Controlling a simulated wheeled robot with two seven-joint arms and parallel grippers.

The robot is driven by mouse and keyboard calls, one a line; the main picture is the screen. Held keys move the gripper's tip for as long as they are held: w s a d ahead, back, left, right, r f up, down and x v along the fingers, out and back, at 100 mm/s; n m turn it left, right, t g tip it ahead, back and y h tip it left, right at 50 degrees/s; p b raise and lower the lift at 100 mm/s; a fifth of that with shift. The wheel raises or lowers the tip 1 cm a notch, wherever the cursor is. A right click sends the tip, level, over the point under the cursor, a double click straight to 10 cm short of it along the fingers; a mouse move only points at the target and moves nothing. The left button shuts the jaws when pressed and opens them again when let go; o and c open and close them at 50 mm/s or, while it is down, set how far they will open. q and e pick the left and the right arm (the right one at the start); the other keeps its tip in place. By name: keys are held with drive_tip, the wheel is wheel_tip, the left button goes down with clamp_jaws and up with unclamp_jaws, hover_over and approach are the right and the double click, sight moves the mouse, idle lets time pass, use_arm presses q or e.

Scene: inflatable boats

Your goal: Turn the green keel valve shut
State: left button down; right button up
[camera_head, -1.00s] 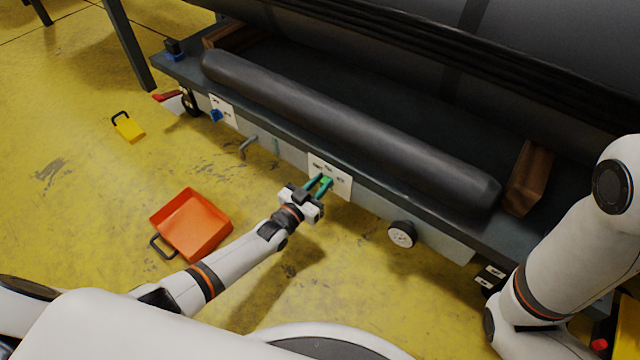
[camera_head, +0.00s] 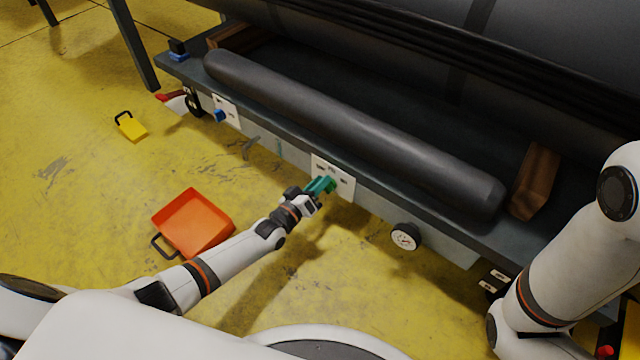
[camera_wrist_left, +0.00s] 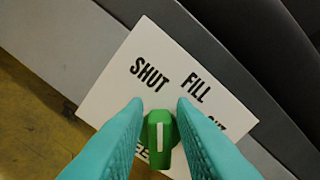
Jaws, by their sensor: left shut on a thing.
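The green keel valve (camera_head: 331,183) sits on a white label plate (camera_head: 345,184) on the side of the dark stand. My left gripper (camera_head: 322,186) has its teal fingers around the valve. In the left wrist view, the green valve handle (camera_wrist_left: 160,140) is between the two teal fingers (camera_wrist_left: 160,130), which are shut on it. FILL is to the right of SHUT; other words are partly hidden by the fingers. My right gripper is not in view.
A blue valve (camera_head: 220,115) on another plate and a grey lever (camera_head: 250,146) are left along the stand; a round gauge (camera_head: 405,237) is right. A dark tube (camera_head: 350,135) lies on the stand. An orange tray (camera_head: 194,222) and yellow box (camera_head: 131,128) are on the floor.

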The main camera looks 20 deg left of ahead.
use_arm(q)
drive_tip(key=shift+s+d+f+n, duration=0.15)
drive_tip(key=shift+s+f+n, duration=0.1)
drive_tip(key=shift+f+n, duration=0.6)
drive_tip(key=shift+r+n, duration=0.25)
drive_tip(key=c, duration=1.4)
unclamp_jaws()
drive_tip(key=shift+d, duration=0.1)
drive_tip(key=shift+w+r, duration=0.1)
drive_tip(key=shift+r, duration=0.05)
